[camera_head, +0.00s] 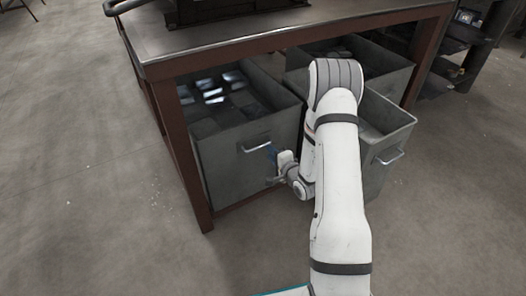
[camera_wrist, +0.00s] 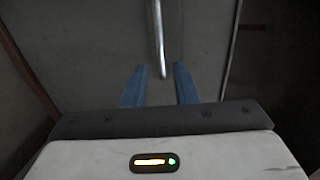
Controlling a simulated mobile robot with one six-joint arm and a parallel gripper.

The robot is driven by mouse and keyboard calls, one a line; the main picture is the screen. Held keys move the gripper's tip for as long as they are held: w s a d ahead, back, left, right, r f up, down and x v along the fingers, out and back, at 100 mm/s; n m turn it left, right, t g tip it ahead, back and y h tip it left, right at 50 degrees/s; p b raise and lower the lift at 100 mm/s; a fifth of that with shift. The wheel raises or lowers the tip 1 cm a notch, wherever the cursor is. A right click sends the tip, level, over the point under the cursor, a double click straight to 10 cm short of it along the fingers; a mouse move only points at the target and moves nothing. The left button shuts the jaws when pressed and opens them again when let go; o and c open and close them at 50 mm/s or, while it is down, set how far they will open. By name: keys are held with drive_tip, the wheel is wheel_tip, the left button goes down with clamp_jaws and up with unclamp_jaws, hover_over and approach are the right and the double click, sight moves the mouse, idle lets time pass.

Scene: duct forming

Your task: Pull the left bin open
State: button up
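The left bin (camera_head: 225,165) is a grey metal bin under the workbench, with flat, partly shiny pieces inside. Its front is about level with the bench's front legs. Its handle (camera_head: 257,149) is a pale metal bar on the front face. My gripper (camera_head: 272,153) is at the right end of this handle. In the wrist view, the blue fingers (camera_wrist: 160,80) are open and apart. The handle (camera_wrist: 157,35) shows as a bar running down between the fingertips, with the bin's front (camera_wrist: 90,50) behind. I cannot tell whether a finger touches the bar.
The right bin (camera_head: 393,140) sticks out past the bench front, partly hidden by my arm. The bench (camera_head: 205,50) has a red-brown frame; its front left leg (camera_head: 190,160) stands beside the left bin. Dark shelving (camera_head: 470,60) is at the upper right. The floor (camera_head: 90,190) in front is clear.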

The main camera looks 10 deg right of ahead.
sight(263, 145)
drive_tip(key=b+x, duration=0.2)
drive_tip(key=x, duration=0.5)
drive_tip(key=shift+w+r, duration=0.1)
drive_tip(key=shift+c, duration=0.3)
clamp_jaws()
